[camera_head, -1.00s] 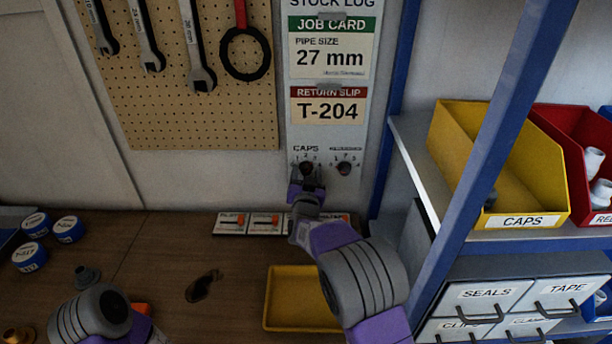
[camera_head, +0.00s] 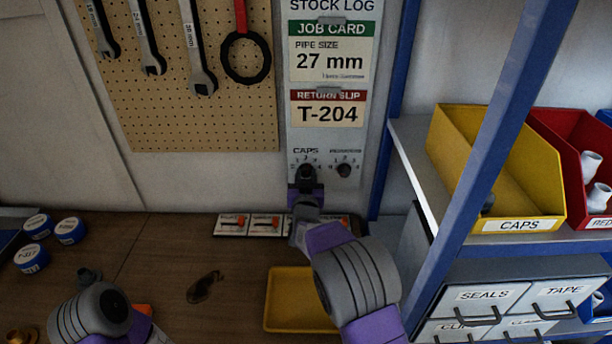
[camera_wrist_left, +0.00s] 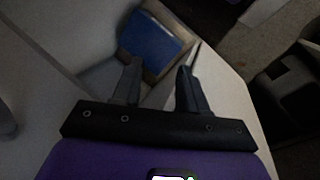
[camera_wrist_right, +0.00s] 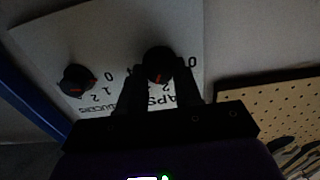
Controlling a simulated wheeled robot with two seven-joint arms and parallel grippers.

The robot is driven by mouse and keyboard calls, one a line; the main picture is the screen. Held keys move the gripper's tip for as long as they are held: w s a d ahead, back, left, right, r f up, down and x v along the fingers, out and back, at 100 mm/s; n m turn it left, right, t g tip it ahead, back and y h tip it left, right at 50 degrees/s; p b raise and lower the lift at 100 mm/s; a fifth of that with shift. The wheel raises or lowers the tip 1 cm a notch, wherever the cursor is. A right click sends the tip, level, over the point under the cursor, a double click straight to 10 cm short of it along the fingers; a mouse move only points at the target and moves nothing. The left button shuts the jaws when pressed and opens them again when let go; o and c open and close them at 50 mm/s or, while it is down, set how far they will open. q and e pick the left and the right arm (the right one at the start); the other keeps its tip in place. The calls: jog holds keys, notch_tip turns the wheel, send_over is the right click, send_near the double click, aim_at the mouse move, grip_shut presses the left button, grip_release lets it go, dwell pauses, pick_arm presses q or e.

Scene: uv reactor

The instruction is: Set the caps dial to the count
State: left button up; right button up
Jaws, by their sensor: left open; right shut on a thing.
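The caps dial is a dark round knob under the CAPS label on the stock log panel; in the right wrist view the caps dial (camera_wrist_right: 158,64) has a red mark and sits between my fingers. My right gripper (camera_wrist_right: 160,80) is shut on it; in the head view my right gripper (camera_head: 305,178) reaches up to the panel and covers most of that dial. The yellow caps bin (camera_head: 470,150) stands on the shelf at right, with one dark cap (camera_head: 489,201) showing inside. My left gripper (camera_wrist_left: 157,85) is open and empty in the left wrist view.
The reducers dial (camera_head: 344,170) sits just right of the caps dial, and also shows in the right wrist view (camera_wrist_right: 76,80). A blue shelf post (camera_head: 490,150) stands right of my right arm. A yellow tray (camera_head: 290,310) lies on the bench below.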

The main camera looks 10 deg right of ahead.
jog(key=n+p, duration=0.2)
jog(key=n, duration=0.3)
jog(key=shift+n, duration=0.3)
dwell(0.4)
jog(key=o, duration=1)
jog(key=shift+o, duration=0.2)
jog(key=s+a, duration=0.1)
jog(key=s, duration=0.6)
jog(key=shift+s+a, duration=0.2)
jog(key=shift+a, duration=0.1)
